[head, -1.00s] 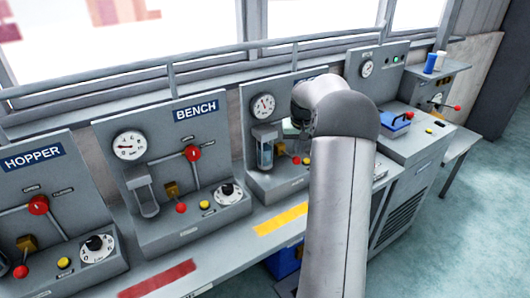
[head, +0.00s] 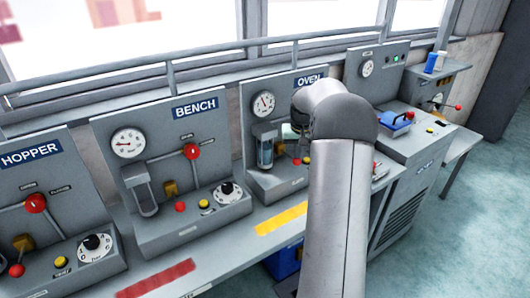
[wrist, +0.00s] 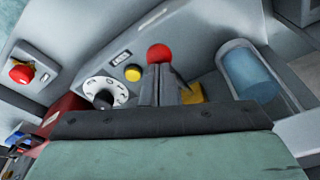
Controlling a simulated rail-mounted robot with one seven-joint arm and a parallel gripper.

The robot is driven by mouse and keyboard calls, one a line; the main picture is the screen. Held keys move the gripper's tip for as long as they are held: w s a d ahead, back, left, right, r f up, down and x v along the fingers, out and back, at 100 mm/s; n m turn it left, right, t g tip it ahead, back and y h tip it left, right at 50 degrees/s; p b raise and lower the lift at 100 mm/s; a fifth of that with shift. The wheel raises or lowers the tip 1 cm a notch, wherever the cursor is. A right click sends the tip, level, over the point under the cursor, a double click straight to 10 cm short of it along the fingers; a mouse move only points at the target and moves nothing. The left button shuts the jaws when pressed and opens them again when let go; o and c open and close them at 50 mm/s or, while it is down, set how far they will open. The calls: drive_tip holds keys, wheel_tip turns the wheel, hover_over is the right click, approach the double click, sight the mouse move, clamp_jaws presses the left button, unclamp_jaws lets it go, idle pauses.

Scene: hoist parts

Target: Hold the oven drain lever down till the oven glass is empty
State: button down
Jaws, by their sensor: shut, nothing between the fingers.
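The oven station's sight glass (head: 265,152) holds blue liquid in the head view. The glass (wrist: 249,72) also shows at the right of the wrist view, with blue filling much of its visible length. The drain lever's red knob (wrist: 158,53) stands just beyond my fingertips, with its yellow bracket (wrist: 193,93) partly behind them. The knob (head: 297,162) is small beside my arm in the head view. My gripper (wrist: 161,70) is shut and empty, its tips right at the knob; I cannot tell whether they touch it. My arm hides the fingers in the head view.
A yellow button (wrist: 133,73) and a white dial (wrist: 105,92) sit left of the knob in the wrist view. The bench station (head: 120,190) and hopper station (head: 50,185) stand to the left.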

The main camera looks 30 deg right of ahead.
drive_tip(key=shift+f+b, duration=1)
drive_tip(key=shift+f, duration=0.75)
drive_tip(key=shift+r, duration=0.25)
idle(0.8)
drive_tip(key=shift+r+p, duration=2.55)
drive_tip(key=shift+r, duration=0.9)
drive_tip(key=shift+s, duration=0.1)
drive_tip(key=s+r+b, duration=0.2)
drive_tip(key=s+r, duration=0.1)
drive_tip(key=s, duration=0.6)
drive_tip(key=shift+s+d, duration=0.15)
drive_tip(key=shift+s, duration=0.25)
